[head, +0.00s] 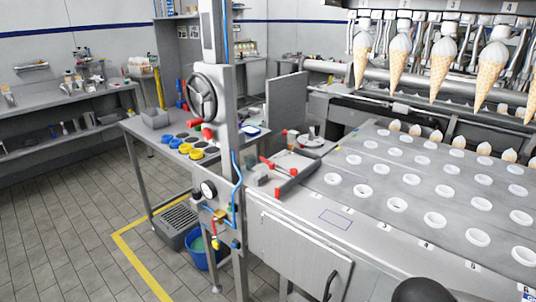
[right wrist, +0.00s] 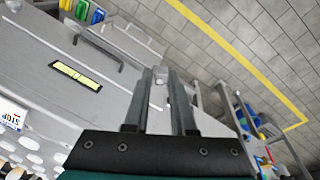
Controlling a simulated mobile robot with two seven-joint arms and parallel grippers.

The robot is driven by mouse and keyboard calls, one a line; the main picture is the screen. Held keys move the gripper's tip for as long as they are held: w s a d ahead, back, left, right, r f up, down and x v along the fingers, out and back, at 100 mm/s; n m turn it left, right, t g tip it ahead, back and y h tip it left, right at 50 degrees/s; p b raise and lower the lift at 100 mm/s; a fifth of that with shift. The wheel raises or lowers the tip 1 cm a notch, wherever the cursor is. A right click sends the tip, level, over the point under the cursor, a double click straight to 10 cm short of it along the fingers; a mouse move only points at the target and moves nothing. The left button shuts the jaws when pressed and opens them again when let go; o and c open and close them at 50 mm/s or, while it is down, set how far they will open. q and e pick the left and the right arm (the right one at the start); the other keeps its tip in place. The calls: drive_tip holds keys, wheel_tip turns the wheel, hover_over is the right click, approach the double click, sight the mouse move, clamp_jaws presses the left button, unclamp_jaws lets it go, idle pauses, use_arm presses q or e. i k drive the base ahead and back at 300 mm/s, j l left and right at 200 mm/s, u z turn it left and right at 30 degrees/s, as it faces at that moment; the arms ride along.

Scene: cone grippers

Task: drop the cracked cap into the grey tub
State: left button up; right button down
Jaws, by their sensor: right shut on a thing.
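My right gripper (right wrist: 162,78) shows in the right wrist view, its two grey fingers shut on a small pale grey thing (right wrist: 160,90) between them. Most of this thing is hidden, and I cannot tell whether it is the cracked cap. In the head view a grey tub (head: 156,117) stands on the far left part of the steel side table. No crack can be made out on any cap. My left gripper is not in view.
A steel post with a handwheel (head: 201,97) stands just right of the caps. The cone machine's plate (head: 400,185) with white rings fills the right. Open tiled floor lies to the left.

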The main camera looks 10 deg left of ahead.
sight(156, 126)
drive_tip(key=i+j, duration=0.2)
drive_tip(key=j, duration=0.3)
drive_tip(key=i+j+z, duration=0.1)
drive_tip(key=j, duration=0.45)
drive_tip(key=i+j, duration=0.25)
drive_tip(key=j, duration=0.3)
drive_tip(key=i+j, duration=0.15)
drive_tip(key=j, duration=0.35)
drive_tip(key=i+j+z, duration=0.1)
drive_tip(key=j, duration=0.45)
drive_tip(key=i+j, duration=0.25)
drive_tip(key=j, duration=0.3)
drive_tip(key=i+j+z, duration=0.1)
drive_tip(key=j, duration=0.45)
drive_tip(key=i+j, duration=0.15)
drive_tip(key=j, duration=0.4)
drive_tip(key=i+j, duration=0.15)
drive_tip(key=j, duration=0.25)
drive_tip(key=i+j+z, duration=0.1)
drive_tip(key=j, duration=0.3)
drive_tip(key=i+j, duration=0.15)
drive_tip(key=j, duration=0.25)
drive_tip(key=i+j, duration=0.1)
drive_tip(key=j, duration=0.35)
drive_tip(key=z, duration=0.05)
